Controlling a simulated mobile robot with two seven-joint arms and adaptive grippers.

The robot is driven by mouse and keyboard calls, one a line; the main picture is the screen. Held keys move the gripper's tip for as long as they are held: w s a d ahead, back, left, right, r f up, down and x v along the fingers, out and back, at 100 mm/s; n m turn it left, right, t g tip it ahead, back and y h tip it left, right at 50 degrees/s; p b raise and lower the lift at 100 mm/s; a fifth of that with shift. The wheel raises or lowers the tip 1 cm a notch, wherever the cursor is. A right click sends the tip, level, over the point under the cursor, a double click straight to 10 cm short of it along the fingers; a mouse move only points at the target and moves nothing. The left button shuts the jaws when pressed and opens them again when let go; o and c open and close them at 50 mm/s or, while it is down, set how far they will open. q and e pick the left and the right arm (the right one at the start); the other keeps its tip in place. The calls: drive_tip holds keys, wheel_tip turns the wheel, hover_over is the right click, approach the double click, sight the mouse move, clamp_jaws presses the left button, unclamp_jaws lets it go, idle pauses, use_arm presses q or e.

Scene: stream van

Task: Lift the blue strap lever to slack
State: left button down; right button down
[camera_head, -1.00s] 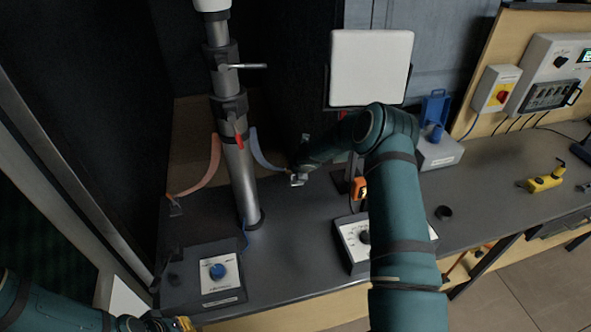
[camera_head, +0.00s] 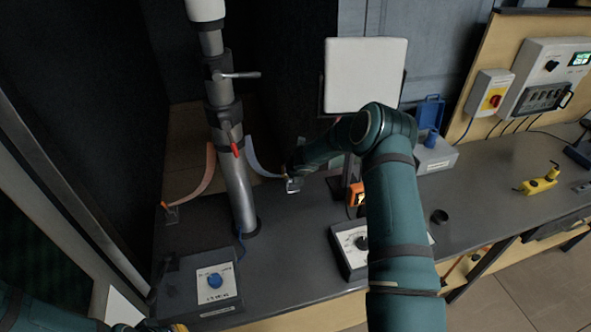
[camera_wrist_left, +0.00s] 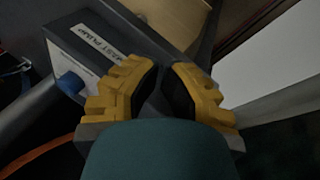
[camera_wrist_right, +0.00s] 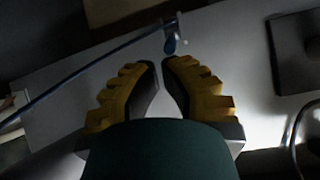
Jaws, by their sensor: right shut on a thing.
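The blue strap (camera_head: 262,163) runs from the mast (camera_head: 238,185) down to a small metal buckle on the bench, to the right of the mast. It also crosses the right wrist view (camera_wrist_right: 85,68). My right gripper (camera_head: 293,184) is at that buckle. In the right wrist view my right gripper (camera_wrist_right: 161,62) has its tips close together on the blue strap lever (camera_wrist_right: 170,45), whose handle end lies at the tips. The exact contact is partly hidden by the fingers. My left gripper (camera_wrist_left: 162,66) hangs by a grey control box (camera_wrist_left: 95,50); how far it is closed is unclear.
An orange strap (camera_head: 204,175) is anchored left of the mast. The blue-knobbed box (camera_head: 212,300) stands at the front left, and a dial box (camera_head: 352,262) lies under my right arm. A white panel (camera_head: 365,75) stands behind. A yellow tool (camera_head: 540,184) lies far right.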

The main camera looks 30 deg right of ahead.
drive_tip(key=v, duration=1.1)
drive_tip(key=shift+f, duration=0.15)
